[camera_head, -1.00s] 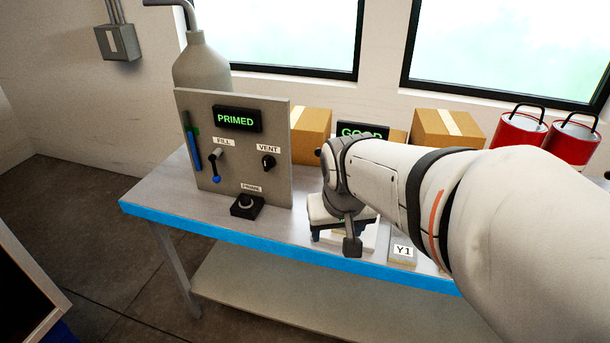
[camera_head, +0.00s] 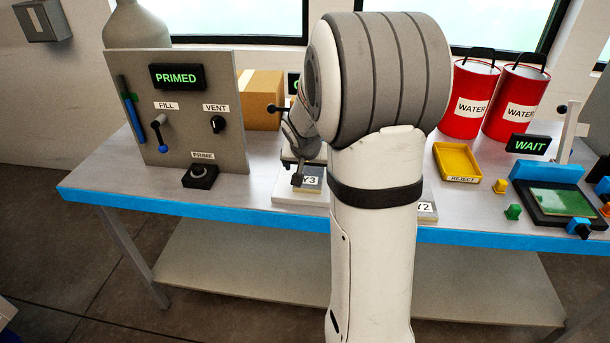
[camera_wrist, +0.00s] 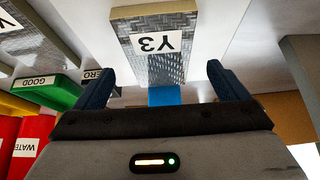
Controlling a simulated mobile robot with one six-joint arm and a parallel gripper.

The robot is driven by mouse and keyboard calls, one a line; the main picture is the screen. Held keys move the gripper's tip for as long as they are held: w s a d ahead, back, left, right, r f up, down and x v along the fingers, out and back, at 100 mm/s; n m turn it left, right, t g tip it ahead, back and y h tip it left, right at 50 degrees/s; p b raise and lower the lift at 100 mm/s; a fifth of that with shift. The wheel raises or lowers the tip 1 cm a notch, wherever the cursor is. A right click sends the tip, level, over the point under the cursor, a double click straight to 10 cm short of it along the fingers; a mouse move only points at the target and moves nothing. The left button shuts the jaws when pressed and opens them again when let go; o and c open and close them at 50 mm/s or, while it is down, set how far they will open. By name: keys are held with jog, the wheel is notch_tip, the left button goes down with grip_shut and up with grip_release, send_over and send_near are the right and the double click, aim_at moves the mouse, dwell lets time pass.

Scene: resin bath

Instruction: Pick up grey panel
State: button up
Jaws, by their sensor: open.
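A grey woven panel labelled Y3 (camera_wrist: 158,22) lies ahead of my gripper (camera_wrist: 163,84) in the wrist view. Its near end points into the space between my two dark blue fingers, which are spread apart. I cannot tell whether they touch it. A small blue piece (camera_wrist: 164,96) shows between the fingers, close to the palm. In the head view the Y3 panel (camera_head: 312,183) shows on the bench just below my wrist, partly hidden by my arm. A panel labelled Y2 (camera_head: 427,208) is mostly hidden behind my arm.
The control board (camera_head: 190,100) reads PRIMED and stands left on the bench. A cardboard box (camera_head: 260,98) is behind. Right are red WATER cans (camera_head: 468,100), a yellow REJECT tray (camera_head: 460,160) and a WAIT station (camera_head: 545,190). A green GOOD bin (camera_wrist: 50,90) shows in the wrist view.

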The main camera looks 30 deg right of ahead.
aim_at(310, 174)
jog(key=x, duration=0.3)
jog(key=shift+c, duration=0.4)
jog(key=shift+r, duration=0.1)
jog(key=c, duration=1.1)
